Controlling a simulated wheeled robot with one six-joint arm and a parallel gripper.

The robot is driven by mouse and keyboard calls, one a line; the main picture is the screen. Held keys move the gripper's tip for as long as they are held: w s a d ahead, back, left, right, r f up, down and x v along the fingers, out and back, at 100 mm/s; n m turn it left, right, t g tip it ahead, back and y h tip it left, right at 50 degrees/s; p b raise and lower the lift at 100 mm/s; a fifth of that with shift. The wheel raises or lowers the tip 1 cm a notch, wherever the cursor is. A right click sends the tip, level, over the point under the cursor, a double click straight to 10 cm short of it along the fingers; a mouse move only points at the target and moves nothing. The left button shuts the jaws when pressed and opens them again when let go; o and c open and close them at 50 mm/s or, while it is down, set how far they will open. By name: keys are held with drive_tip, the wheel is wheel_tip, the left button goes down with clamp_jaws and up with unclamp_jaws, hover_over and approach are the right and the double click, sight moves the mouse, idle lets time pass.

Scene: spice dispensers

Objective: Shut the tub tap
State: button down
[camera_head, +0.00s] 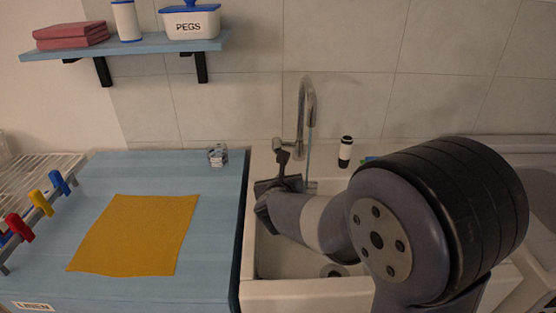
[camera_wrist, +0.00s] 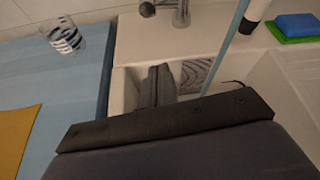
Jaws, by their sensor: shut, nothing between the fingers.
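The tub tap (camera_head: 307,95) is a metal gooseneck at the back of the white tub (camera_head: 300,291). A thin bluish stream of water (camera_head: 309,152) falls from its spout. The tap's small side lever (camera_head: 277,143) sticks out to the left of its base. In the wrist view, the lever (camera_wrist: 147,9) and tap base (camera_wrist: 181,14) show at the top edge, and the stream (camera_wrist: 229,45) crosses at a slant. My gripper (camera_head: 283,156) is shut and empty, just in front of and below the lever. Its closed fingers (camera_wrist: 160,70) point toward the tap; contact cannot be told.
A dark-capped bottle (camera_head: 345,152) stands right of the tap, near a blue sponge on a green base (camera_wrist: 297,25). On the blue counter (camera_head: 110,170) left of the tub are a patterned glass (camera_head: 218,155) and a yellow cloth (camera_head: 135,235). A shelf (camera_head: 130,47) hangs above.

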sight(277, 144)
drive_tip(key=w+p, duration=0.3)
drive_tip(key=w, duration=0.6)
drive_tip(key=shift+w, duration=0.25)
drive_tip(key=shift+a, duration=0.1)
drive_tip(key=shift+r+p, duration=0.1)
drive_tip(key=shift+p, duration=0.3)
